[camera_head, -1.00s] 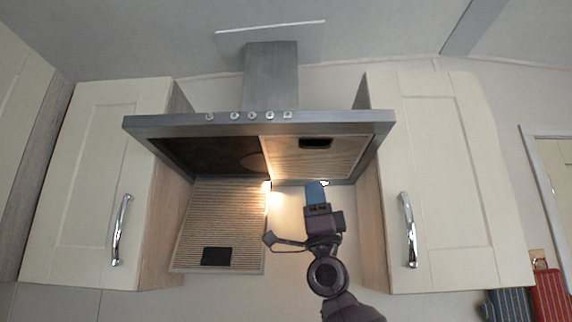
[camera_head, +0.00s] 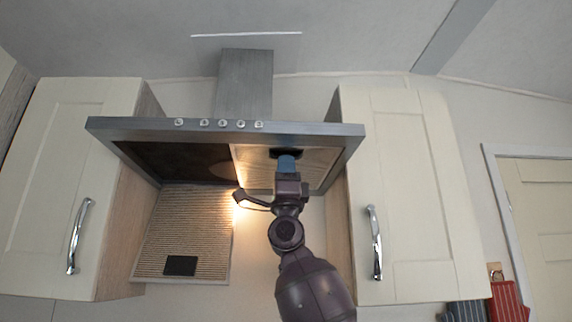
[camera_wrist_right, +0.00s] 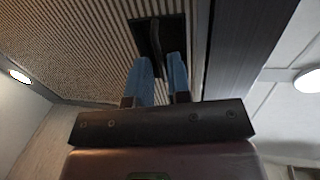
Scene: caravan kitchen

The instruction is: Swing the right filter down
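The right filter (camera_head: 312,166) is a ribbed panel lying up in the underside of the range hood (camera_head: 220,128), lit by the hood lamp. Its black recessed handle (camera_wrist_right: 174,36) has a narrow dark bar; in the head view the handle is partly covered by my gripper. My right gripper (camera_head: 287,158) reaches up from below with its blue fingers at the handle. In the right wrist view its fingertips (camera_wrist_right: 160,58) are apart, one on each side of the bar's lower end. I cannot tell whether they touch it. My left gripper is not in view.
The left filter (camera_head: 190,232) hangs down below the hood's left side. Cream cupboards stand on the left (camera_head: 85,180) and right (camera_head: 410,190), close beside the hood, with metal handles. Red and grey cloths (camera_head: 508,302) hang at the lower right.

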